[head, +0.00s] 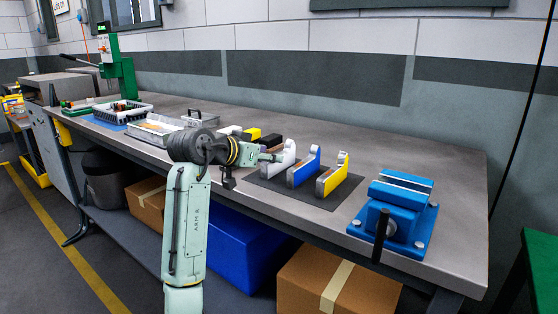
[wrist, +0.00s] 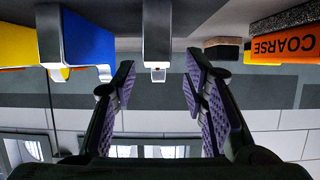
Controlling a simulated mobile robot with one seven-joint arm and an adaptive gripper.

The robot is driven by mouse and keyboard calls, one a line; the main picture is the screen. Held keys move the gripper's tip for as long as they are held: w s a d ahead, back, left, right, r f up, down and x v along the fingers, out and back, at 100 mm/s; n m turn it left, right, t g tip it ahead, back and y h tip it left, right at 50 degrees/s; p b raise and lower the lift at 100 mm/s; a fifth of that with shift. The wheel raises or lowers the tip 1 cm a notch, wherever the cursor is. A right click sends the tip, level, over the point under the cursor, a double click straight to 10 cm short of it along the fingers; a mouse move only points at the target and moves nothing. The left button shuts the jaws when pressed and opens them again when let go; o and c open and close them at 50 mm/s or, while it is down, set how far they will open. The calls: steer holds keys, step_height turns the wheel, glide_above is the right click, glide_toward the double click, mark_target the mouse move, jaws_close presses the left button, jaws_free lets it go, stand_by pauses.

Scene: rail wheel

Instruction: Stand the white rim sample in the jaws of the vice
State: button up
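The white rim sample (head: 284,162) stands on a dark mat on the bench, left of the blue rim sample (head: 304,170) and the yellow rim sample (head: 333,176). In the wrist view, which looks upside down, the white sample (wrist: 157,35) shows end-on, centred between my fingers. My gripper (wrist: 158,78) is open and empty. In the head view my gripper (head: 272,157) is at the left side of the white sample; contact cannot be told. The blue vice (head: 398,212) stands at the right front of the bench, with a gap between its jaws and a black handle.
The dark mat (head: 318,201) lies under the samples. An orange block marked COARSE (wrist: 283,44) shows at the right in the wrist view. Metal trays (head: 160,127) and a green press (head: 122,70) stand farther left. The bench right of the vice is clear.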

steer(key=shift+r+p+x, duration=0.15)
steer(key=shift+p+x, duration=0.25)
steer(key=shift+x, duration=1.15)
steer(key=shift+r+p+x, duration=0.1)
steer(key=shift+p+x, duration=0.3)
steer(key=shift+x, duration=1.1)
steer(key=shift+d, duration=0.15)
steer(key=shift+c, duration=0.4)
jaws_close()
steer(key=shift+r, duration=0.2)
